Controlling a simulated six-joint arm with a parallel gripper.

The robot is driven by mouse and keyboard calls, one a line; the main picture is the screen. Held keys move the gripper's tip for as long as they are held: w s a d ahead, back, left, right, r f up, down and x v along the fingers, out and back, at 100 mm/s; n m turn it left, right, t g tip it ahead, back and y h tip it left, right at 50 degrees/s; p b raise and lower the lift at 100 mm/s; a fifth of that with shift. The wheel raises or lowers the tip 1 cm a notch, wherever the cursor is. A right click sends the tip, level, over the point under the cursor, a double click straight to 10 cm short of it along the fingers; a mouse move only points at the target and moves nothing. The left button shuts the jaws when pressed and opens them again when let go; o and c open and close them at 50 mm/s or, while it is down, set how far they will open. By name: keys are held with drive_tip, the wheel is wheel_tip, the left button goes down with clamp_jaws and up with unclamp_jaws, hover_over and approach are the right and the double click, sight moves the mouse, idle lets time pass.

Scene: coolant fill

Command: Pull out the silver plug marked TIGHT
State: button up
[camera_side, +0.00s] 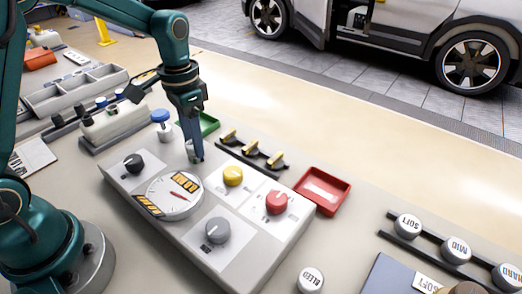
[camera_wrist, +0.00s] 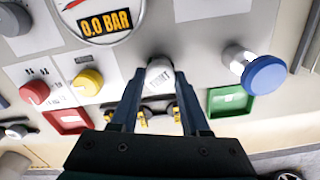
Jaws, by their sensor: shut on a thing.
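A silver plug (camera_wrist: 160,74) stands at the edge of the grey panel (camera_side: 255,254). My gripper (camera_wrist: 156,90) is shut on it, with one finger on each side. In the side view my gripper (camera_side: 196,157) reaches down to the panel's far edge, and a little of the silver plug (camera_side: 189,148) shows beside the fingers. The plug still appears to be at the panel surface; I cannot tell whether it is lifted. Its marking is too small to read, so I cannot confirm TIGHT.
A round gauge (camera_side: 170,197) reads 0.0 BAR. Yellow (camera_side: 233,176), red (camera_side: 277,202), grey (camera_side: 217,230) and black (camera_side: 134,162) knobs stand nearby. A blue-capped part (camera_wrist: 262,74) and a green tray (camera_wrist: 228,101) are close to my gripper. A red tray (camera_side: 322,190) lies beyond the panel.

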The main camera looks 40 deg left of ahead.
drive_tip(key=shift+r, duration=0.15)
drive_tip(key=shift+r, duration=2.1)
